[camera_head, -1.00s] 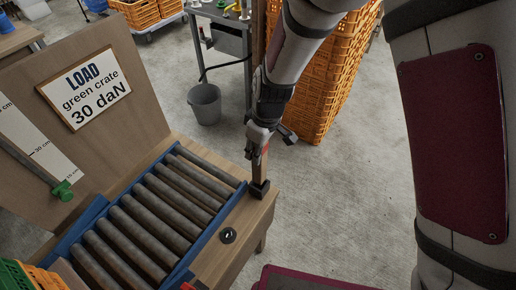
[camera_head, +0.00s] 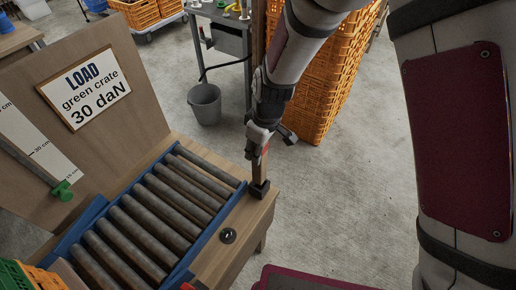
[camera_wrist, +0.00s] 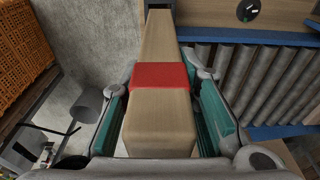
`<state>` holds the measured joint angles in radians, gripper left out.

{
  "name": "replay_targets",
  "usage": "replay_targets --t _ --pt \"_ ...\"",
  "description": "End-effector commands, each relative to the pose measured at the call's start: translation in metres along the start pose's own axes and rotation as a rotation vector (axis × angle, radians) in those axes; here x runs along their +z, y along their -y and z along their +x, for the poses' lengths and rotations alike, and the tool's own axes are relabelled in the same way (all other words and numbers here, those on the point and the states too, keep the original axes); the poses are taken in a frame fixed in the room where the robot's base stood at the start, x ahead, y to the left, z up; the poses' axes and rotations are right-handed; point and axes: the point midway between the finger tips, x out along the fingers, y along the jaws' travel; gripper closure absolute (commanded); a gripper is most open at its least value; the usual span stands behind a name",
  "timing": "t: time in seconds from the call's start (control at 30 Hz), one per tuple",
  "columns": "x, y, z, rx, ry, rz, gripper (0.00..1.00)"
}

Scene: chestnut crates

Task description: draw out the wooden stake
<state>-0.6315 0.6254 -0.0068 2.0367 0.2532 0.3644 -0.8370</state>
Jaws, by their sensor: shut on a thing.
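Whether the foot is still seated in the socket cannot be told.
The roller table (camera_head: 212,245) has a blue frame and a board with a load sign (camera_head: 84,88). A grey bucket (camera_head: 204,103) stands behind on the floor. Stacked orange crates (camera_head: 322,85) and a grey work stand (camera_head: 225,40) are beyond my arm. Floor to the right is clear.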

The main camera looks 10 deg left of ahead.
Motion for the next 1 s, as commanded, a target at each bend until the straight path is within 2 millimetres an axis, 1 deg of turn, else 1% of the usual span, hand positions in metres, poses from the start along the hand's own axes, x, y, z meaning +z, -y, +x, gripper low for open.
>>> replay_targets --t 1.0 --pt "0.004 0.000 0.023 0.000 0.000 0.001 1.00"
